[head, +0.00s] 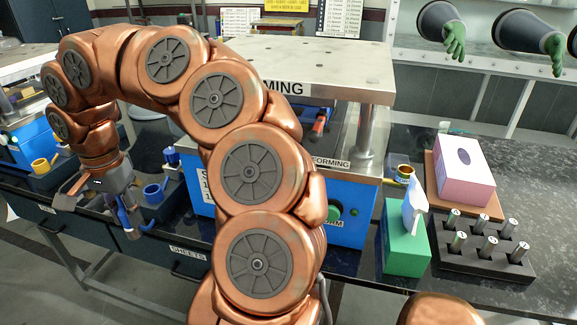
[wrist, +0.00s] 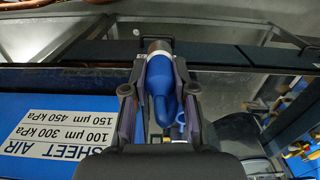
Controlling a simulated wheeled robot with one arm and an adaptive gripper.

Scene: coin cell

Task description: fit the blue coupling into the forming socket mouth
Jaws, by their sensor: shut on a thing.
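My gripper (head: 124,212) is at the left in the head view, over the front edge of the bench. It is shut on the blue coupling (head: 131,219). In the wrist view the blue coupling (wrist: 160,85) lies between the two fingers, with a white band and a dark metallic end pointing away from me. The forming press (head: 345,205), with a blue front panel, stands to the right of the gripper and is partly hidden by my arm. I cannot make out the forming socket mouth for certain in either view.
A blue panel labelled SHEET AIR (wrist: 50,135) fills the wrist view's lower left. A green box (head: 405,243), a tissue box (head: 464,168) and a black rack of metal cylinders (head: 480,258) stand right.

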